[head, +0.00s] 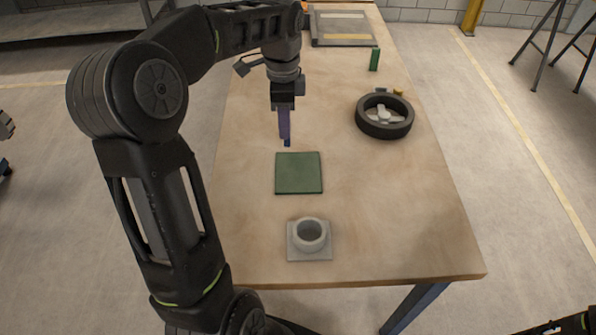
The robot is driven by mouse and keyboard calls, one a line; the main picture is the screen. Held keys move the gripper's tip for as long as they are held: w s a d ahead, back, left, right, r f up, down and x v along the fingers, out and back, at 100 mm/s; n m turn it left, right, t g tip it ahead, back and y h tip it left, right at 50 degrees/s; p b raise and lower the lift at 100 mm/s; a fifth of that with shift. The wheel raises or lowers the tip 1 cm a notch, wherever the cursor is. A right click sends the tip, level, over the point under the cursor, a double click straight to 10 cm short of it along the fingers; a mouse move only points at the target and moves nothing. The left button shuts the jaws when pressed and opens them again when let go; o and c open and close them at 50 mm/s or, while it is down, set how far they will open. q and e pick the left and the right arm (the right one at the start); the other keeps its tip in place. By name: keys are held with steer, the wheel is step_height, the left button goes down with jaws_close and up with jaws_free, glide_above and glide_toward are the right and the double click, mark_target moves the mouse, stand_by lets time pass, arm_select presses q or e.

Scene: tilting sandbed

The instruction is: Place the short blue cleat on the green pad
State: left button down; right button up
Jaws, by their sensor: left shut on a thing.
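The short blue cleat (287,143) shows as a small dark-blue piece at the tips of my left gripper (285,138). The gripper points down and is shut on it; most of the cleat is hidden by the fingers. The green pad (298,173) is a flat square on the table. In the picture the cleat is just above the pad's far edge, apart from it; its height over the table is hard to tell.
On the wooden table (390,220), a grey block with a round socket (310,252) sits nearer than the pad. A black tyre-like ring (364,124) with small parts lies to the right. A green upright block (375,59) and a grey tray (317,42) stand farther back.

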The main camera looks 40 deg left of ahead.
arm_select(q)
glide_above(286, 171)
steer(key=shift+f, duration=2.5)
steer(key=shift+f, duration=0.1)
steer(key=shift+f+p, duration=0.35)
steer(key=shift+f, duration=2.05)
steer(key=shift+f, duration=0.2)
steer(key=c, duration=1.1)
jaws_free()
steer(key=shift+c, duration=0.2)
steer(key=shift+r, duration=0.1)
